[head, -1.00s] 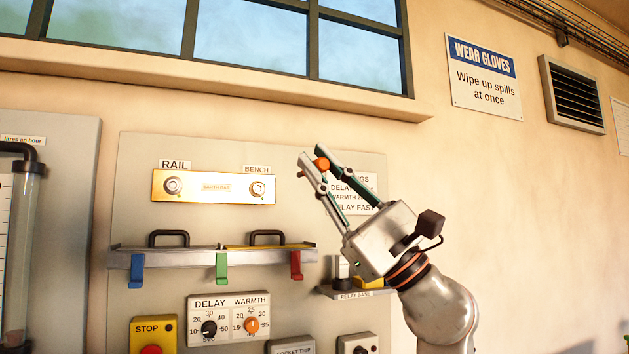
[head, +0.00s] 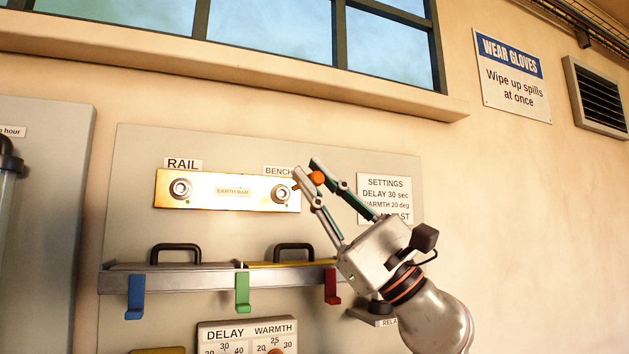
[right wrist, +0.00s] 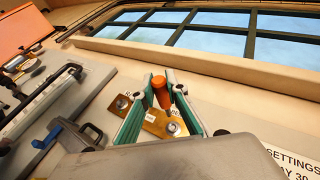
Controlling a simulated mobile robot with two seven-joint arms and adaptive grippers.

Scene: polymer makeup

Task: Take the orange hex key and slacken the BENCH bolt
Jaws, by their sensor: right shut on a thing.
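My right gripper (head: 315,181) is shut on the orange hex key (head: 317,178), whose orange body shows between the fingertips. In the right wrist view the hex key (right wrist: 161,92) stands between the two green-sided fingers. The BENCH bolt (head: 281,193) is at the right end of the brass earth bar (head: 233,203), just left of the fingertips. In the right wrist view the bolt (right wrist: 172,127) shows between the fingers, beyond the key. I cannot tell whether the key touches the bolt. The RAIL bolt (head: 181,188) is at the bar's left end. My left gripper is out of view.
A settings card (head: 385,186) is partly behind my right gripper. A DELAY and WARMTH panel (head: 247,331) is lower down.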

